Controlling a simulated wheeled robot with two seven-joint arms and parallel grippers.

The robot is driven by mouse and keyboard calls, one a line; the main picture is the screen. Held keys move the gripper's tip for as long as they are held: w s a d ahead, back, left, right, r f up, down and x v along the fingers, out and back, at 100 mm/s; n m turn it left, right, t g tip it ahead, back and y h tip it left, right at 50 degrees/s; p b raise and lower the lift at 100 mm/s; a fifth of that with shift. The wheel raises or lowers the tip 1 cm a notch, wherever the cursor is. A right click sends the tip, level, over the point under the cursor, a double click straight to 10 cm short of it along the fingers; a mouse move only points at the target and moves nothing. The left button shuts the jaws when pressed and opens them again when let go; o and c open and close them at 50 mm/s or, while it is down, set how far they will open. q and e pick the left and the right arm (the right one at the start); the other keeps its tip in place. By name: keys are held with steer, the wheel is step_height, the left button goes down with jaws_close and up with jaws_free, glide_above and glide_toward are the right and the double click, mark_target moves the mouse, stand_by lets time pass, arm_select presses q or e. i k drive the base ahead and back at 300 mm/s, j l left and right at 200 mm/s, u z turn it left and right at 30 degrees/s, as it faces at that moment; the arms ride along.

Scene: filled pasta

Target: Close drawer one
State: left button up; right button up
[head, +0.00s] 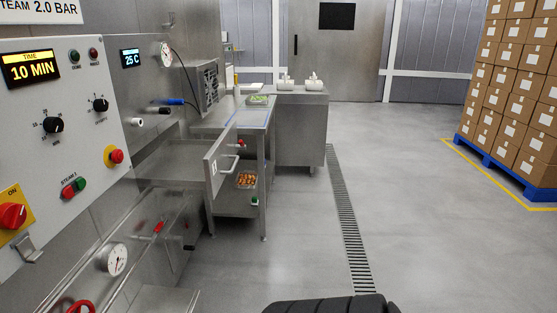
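The drawer (214,168) with a steel front, a bar handle and a small white label stands pulled out from under the steel worktable (235,117). The label is too small to read for certain. The drawer front is seen at a slant, and much of its inside is hidden. A small red item (240,142) shows just behind the front's upper edge. Neither of my grippers is in view, and nothing touches the handle.
A tray of orange-brown pieces (246,180) sits on the table's lower shelf. Control panels (75,130) and steel machinery fill the left. A floor drain (345,220) runs right of the table. Open floor lies between it and stacked boxes (515,100) on a blue pallet (500,170).

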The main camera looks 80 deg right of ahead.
mark_target(187, 165)
steer(key=j+z, duration=0.1)
steer(key=z, duration=0.35)
steer(key=j+z, duration=0.1)
steer(key=z, duration=0.75)
steer(key=k+j+z, duration=0.1)
steer(key=z, duration=0.8)
steer(key=i+l+u, duration=0.2)
steer(key=i+l, duration=0.2)
steer(key=i+l+u, duration=0.25)
steer(key=i+l, duration=0.15)
steer(key=l, duration=0.15)
